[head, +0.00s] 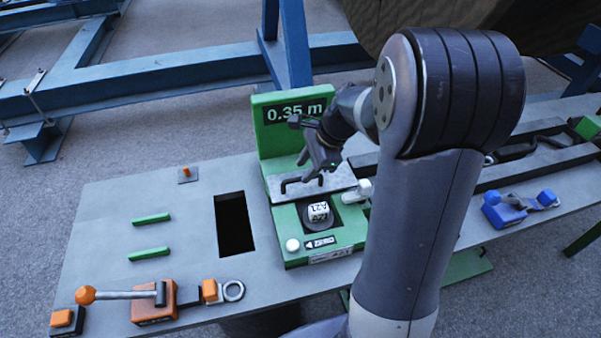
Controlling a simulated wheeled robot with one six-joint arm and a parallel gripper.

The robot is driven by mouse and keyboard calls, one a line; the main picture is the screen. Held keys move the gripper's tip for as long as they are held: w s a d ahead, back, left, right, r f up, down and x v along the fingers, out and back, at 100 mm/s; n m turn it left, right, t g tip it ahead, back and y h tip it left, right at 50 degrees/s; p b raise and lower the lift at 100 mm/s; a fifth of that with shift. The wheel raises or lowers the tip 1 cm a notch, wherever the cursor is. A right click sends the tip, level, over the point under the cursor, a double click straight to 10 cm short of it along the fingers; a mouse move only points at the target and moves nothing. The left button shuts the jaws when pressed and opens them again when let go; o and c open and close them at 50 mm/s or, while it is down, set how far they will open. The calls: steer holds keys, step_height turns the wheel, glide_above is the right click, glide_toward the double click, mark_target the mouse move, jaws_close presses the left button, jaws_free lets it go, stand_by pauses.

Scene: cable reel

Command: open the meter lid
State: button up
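The green meter (288,216) stands on the grey bench, with an upright display panel (270,141) reading 0.35 m. A grey metal lid (343,180) with a black bar handle (290,183) lies across the meter below the display. In front of it, a round part labelled A21 (318,213) sits in a dark opening. My gripper (322,170) is directly over the lid, close to the right part of the handle. The fingers are small and dark, so I cannot tell whether they touch the handle or are closed.
The bench (105,215) has a dark rectangular opening (234,224) left of the meter. Green bars (150,218) lie on the left. A blue clamp-like part (505,210) is at right. Blue steel beams (180,72) run behind.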

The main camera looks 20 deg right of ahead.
mark_target(298, 178)
steer(key=shift+x, duration=1.6)
jaws_close()
